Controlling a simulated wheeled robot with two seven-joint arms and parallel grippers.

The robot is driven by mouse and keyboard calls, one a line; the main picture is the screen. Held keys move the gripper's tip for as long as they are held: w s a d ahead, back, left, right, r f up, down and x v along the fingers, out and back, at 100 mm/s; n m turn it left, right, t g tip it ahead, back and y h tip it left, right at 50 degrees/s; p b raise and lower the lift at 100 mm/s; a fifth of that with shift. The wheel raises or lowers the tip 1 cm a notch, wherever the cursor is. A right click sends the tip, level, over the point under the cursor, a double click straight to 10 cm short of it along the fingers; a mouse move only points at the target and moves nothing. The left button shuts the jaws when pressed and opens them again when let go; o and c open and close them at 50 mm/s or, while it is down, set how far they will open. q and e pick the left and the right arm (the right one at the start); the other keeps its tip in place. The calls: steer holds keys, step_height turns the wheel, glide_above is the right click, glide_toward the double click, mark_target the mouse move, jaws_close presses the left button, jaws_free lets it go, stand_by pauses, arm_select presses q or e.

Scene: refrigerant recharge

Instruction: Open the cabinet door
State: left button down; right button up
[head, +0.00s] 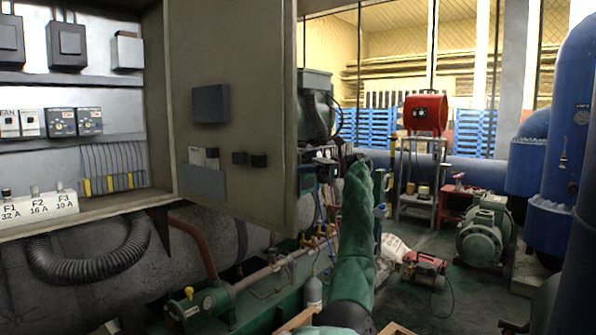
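The grey-beige cabinet door (232,115) stands swung open to the right of the electrical cabinet (75,205), with its inner face showing. A dark box, small dark blocks and papers are on that inner face. One green-sleeved arm of mine comes up from the bottom, right of centre, and appears to be my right arm. Its gripper (328,160) is small and dark beside the door's free edge. I cannot tell whether it touches the door, and its fingers are too unclear to read. My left gripper is not in view.
A red machine (425,113) stands on a rack behind. A green motor (485,235) and blue pipes are at right.

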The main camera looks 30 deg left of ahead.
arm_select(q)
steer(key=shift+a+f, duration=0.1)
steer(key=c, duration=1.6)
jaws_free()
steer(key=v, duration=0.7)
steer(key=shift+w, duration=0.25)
arm_select(e)
steer(key=shift+w+r, duration=0.1)
steer(key=shift+w, duration=0.5)
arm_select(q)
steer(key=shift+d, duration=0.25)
arm_select(e)
steer(key=shift+s, duration=0.1)
